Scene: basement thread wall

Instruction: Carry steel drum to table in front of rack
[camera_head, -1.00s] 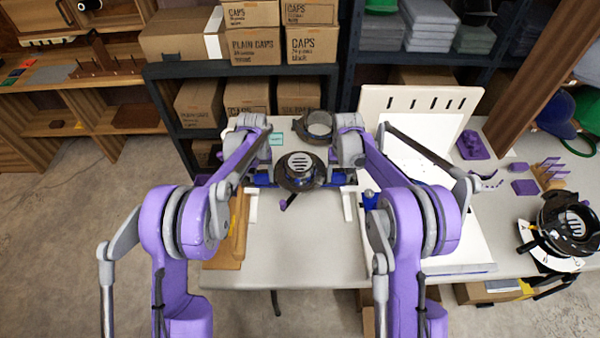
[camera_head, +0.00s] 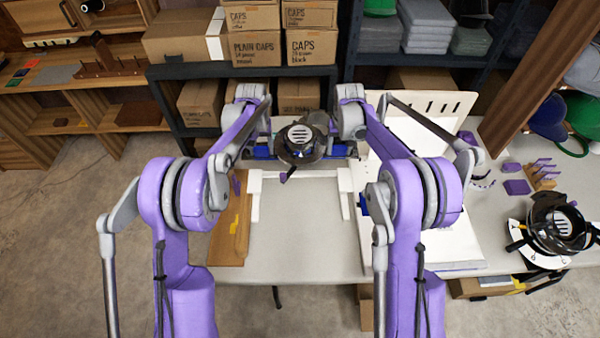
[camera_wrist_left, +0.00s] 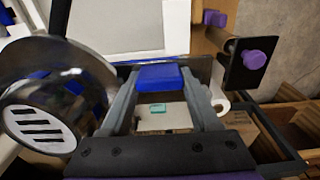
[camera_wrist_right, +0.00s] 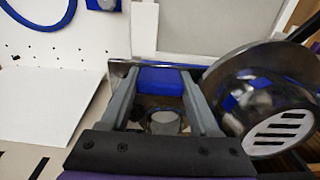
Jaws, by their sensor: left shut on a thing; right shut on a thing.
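The steel drum (camera_head: 299,140) is a dark, shiny rounded body with a pale slotted vent, on a wide frame with blue blocks at both sides. It is over the far part of the table (camera_head: 295,235), in front of the dark rack (camera_head: 190,71). My left gripper (camera_head: 262,150) and right gripper (camera_head: 339,149) are shut on its two sides. In the left wrist view a blue block (camera_wrist_left: 158,76) is between my fingertips, beside the drum (camera_wrist_left: 50,120). The right wrist view shows the same, with the drum (camera_wrist_right: 265,110) at right. Contact with the table is unclear.
A white U-shaped frame (camera_head: 254,200) and a wooden board (camera_head: 228,240) lie on the table. A white slotted board (camera_head: 425,104) stands at right, near a black ring-shaped device (camera_head: 556,226). A grey ring behind the drum is partly hidden. The table's front middle is clear.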

